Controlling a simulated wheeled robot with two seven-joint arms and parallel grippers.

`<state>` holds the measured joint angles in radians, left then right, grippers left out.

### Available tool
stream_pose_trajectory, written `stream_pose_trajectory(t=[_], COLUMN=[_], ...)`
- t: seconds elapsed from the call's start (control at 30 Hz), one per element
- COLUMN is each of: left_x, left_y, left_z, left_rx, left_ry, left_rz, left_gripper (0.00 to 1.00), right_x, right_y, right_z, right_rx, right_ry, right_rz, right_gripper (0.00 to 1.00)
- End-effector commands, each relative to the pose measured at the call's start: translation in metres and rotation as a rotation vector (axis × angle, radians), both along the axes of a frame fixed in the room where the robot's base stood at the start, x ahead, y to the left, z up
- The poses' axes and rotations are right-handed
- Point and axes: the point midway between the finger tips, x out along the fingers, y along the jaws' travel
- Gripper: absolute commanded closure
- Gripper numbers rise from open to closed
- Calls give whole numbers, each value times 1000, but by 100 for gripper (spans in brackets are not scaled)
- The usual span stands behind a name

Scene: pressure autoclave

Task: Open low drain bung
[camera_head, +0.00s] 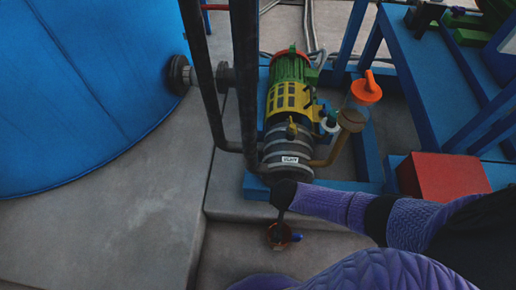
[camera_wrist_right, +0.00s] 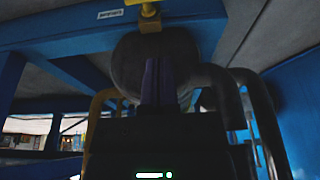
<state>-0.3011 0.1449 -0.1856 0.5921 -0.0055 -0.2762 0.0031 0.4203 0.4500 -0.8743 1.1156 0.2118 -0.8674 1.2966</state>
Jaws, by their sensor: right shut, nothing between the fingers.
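A grey ribbed pump body (camera_head: 287,152) with a white label stands at the lower end of a green and yellow motor unit (camera_head: 290,90). My right gripper (camera_head: 281,212) reaches in from the right at the pump's near end, pointing down. In the right wrist view its purple fingers (camera_wrist_right: 160,80) are together and empty, in front of a dark rounded body (camera_wrist_right: 155,62). A yellow fitting (camera_wrist_right: 149,14) shows at the top of that body. I cannot pick out the low drain bung with certainty. My left gripper is not in view.
A large blue tank (camera_head: 80,90) stands left, with dark vertical pipes (camera_head: 247,80) beside the pump. A red box (camera_head: 443,177) and blue frame are right. Floor at lower left is clear.

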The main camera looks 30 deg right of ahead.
Motion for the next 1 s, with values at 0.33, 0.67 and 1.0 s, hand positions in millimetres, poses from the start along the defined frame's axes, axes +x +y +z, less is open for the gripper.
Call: stream_pose_trajectory(t=[0.33, 0.67, 1.0], left_x=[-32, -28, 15], left_y=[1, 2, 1], left_z=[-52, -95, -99], left_rx=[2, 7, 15], left_ry=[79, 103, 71], left_rz=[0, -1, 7], left_gripper=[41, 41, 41], right_x=[13, 23, 24], right_y=[-10, -15, -15], right_z=[-70, -124, -133], right_rx=[-2, 0, 0], right_ry=[8, 3, -1], right_rz=[-6, -5, -4], right_gripper=[100, 100, 100])
